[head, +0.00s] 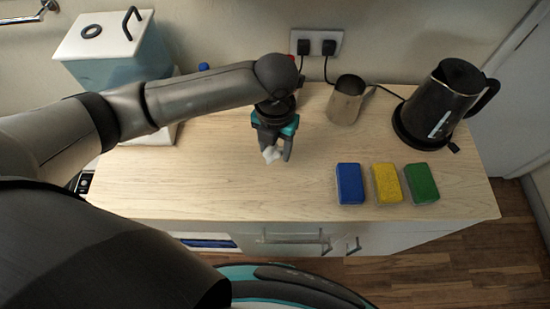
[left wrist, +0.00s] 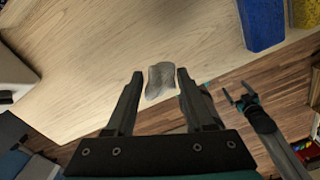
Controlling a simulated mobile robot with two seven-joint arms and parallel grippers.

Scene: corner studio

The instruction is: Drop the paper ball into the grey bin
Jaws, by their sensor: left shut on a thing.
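The paper ball (head: 271,154) is small and whitish. My left gripper (head: 272,156) is shut on it over the wooden counter, left of the sponges. In the left wrist view the paper ball (left wrist: 161,81) sits between the tips of the left gripper's fingers (left wrist: 160,84). The height of the ball over the counter is hard to tell. My right gripper (left wrist: 240,96) shows small in the left wrist view, past the counter's edge, with its fingers apart and nothing between them. I see no grey bin in either view.
The counter (head: 220,185) holds blue (head: 350,184), yellow (head: 387,184) and green (head: 421,183) sponges at right front. A steel jug (head: 345,100) and a black kettle (head: 440,105) stand behind. A white-lidded container (head: 105,38) stands at back left. The counter's front left is clear.

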